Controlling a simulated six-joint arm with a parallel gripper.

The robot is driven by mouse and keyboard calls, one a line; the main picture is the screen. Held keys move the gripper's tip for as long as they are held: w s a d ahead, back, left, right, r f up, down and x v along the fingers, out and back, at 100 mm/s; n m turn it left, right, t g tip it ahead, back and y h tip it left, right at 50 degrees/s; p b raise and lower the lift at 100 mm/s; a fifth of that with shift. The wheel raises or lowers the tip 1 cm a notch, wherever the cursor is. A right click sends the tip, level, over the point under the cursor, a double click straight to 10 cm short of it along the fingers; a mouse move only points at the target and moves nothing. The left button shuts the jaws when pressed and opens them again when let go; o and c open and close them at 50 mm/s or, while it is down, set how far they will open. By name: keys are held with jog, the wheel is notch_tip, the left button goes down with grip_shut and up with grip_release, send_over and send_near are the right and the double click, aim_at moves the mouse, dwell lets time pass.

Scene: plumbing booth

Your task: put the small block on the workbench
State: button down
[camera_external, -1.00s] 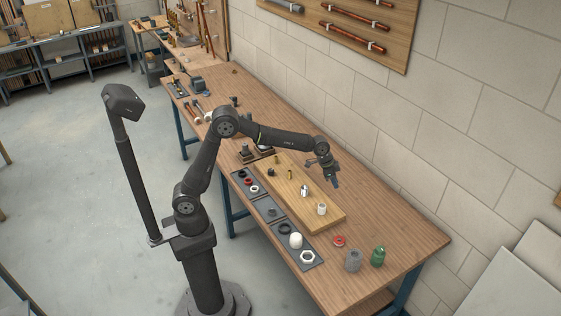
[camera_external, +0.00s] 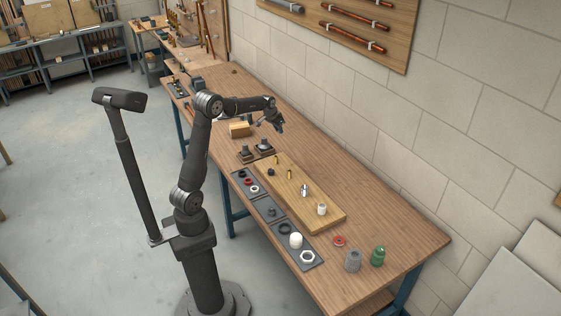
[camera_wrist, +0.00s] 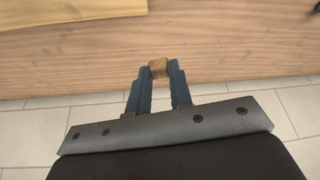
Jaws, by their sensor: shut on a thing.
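The small block (camera_wrist: 158,68) is a brown wooden cube held between the two fingertips of my gripper (camera_wrist: 158,76) in the wrist view. My gripper is shut on it. In the external view my gripper (camera_external: 279,127) is over the far half of the workbench (camera_external: 340,165), beyond the wooden board and near the wall side; the block is too small to make out there. The bench top also shows in the wrist view (camera_wrist: 60,65), behind the block. I cannot tell how high the block is above the bench.
A wooden board (camera_external: 328,221) with several fittings stands on the bench. Grey trays (camera_external: 276,221) with rings lie along its front side. Dark valve-like parts (camera_external: 263,149) and a wooden box (camera_external: 240,129) stand left of my gripper. Bare bench lies right of it, towards the wall.

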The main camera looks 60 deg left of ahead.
jog(key=s+a+n+y, duration=0.1)
jog(key=s+a+n, duration=0.2)
jog(key=s+a, duration=0.85)
jog(key=s+a+n+y, duration=0.1)
jog(key=s+a+n, duration=0.2)
jog(key=s+a, duration=0.9)
jog(key=shift+g, duration=0.5)
jog(key=a+f, duration=0.4)
jog(key=s+a+f, duration=0.1)
jog(key=a+f, duration=0.3)
jog(key=s+a+f, duration=0.1)
jog(key=a+f, duration=0.2)
jog(key=a, duration=0.2)
jog(key=shift+f, duration=0.4)
jog(key=shift+s+a+f, duration=0.1)
jog(key=shift+f, duration=2)
jog(key=shift+f, duration=0.1)
jog(key=c, duration=1.3)
grip_release()
